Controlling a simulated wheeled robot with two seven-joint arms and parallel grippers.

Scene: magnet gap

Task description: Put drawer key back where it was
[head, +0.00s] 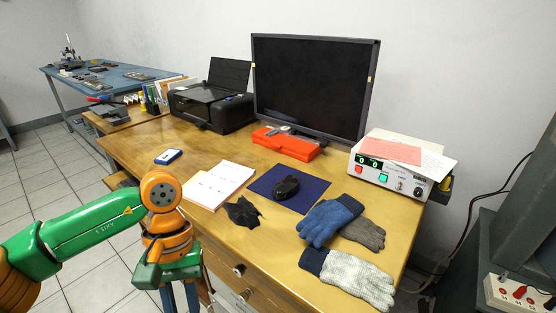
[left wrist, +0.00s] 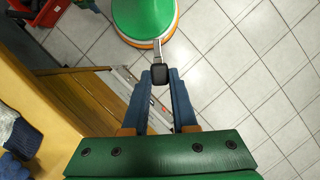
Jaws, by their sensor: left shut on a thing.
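The drawer key (left wrist: 160,74), with a black head and a thin silver shaft, is between the blue fingertips of my left gripper (left wrist: 161,78) in the left wrist view. Its shaft points away from the gripper. In the head view my left gripper (head: 181,298) hangs in front of the desk's front edge, left of the drawers; the key is hidden there. The desk drawers (head: 258,289) have round knobs and look closed in the head view. The drawer fronts also show in the left wrist view (left wrist: 90,95), apart from the key. My right gripper is not seen.
The wooden desk (head: 145,145) bears a monitor (head: 312,85), printer (head: 212,100), notebook (head: 218,185), black cloth (head: 243,213), mouse (head: 286,188), gloves (head: 345,275) and a power unit (head: 385,175). A green round stool (left wrist: 143,15) stands on the tiled floor. Floor left of the desk is free.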

